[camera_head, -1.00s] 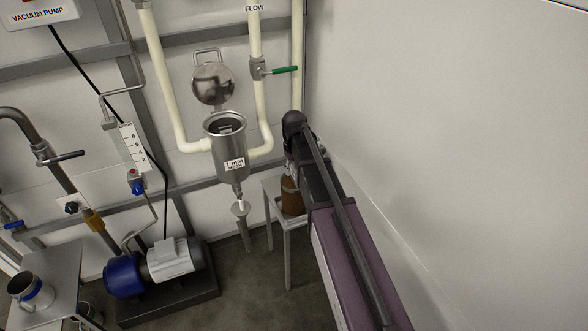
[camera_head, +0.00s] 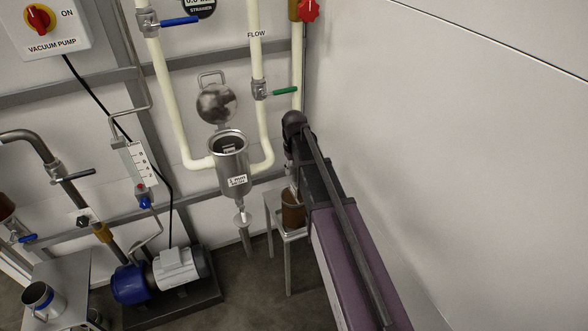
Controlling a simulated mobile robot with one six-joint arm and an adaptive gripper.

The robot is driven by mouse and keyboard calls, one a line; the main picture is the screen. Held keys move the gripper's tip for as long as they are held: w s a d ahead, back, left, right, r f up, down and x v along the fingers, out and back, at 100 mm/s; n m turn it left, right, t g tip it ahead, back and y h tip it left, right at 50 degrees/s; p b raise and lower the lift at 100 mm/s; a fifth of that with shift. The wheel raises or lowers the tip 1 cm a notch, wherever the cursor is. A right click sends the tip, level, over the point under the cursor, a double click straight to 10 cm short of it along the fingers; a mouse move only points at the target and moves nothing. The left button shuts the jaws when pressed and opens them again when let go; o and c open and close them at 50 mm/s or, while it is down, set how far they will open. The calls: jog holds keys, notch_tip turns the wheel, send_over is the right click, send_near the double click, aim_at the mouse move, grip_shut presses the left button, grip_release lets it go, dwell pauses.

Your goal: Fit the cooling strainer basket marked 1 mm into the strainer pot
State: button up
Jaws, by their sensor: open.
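The strainer pot (camera_head: 231,178) is a steel cylinder on the wall piping, with a label that seems to read 1 mm. Its round lid (camera_head: 217,103) stands open behind it. Something small and grey shows inside the pot's mouth; I cannot tell what it is. A brown cylinder (camera_head: 292,210) stands on a small stool to the right of the pot; no marking on it can be read. My gripper (camera_head: 293,182) is just above this cylinder, largely hidden by my arm. It is open, and I cannot tell whether it touches the cylinder.
Pale pipes with a green-handled valve (camera_head: 284,91) and a blue-handled valve (camera_head: 179,21) run around the pot. A pump (camera_head: 160,275) sits on the floor at lower left. A white wall fills the right.

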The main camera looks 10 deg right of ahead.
jog(key=shift+r+p, duration=1.6)
jog(key=shift+r, duration=0.3)
jog(key=s+m, duration=0.2)
jog(key=s, duration=1.8)
jog(key=shift+d, duration=0.15)
notch_tip(320, 180, up, 3)
jog(key=p, duration=0.3)
jog(key=shift+c, duration=0.3)
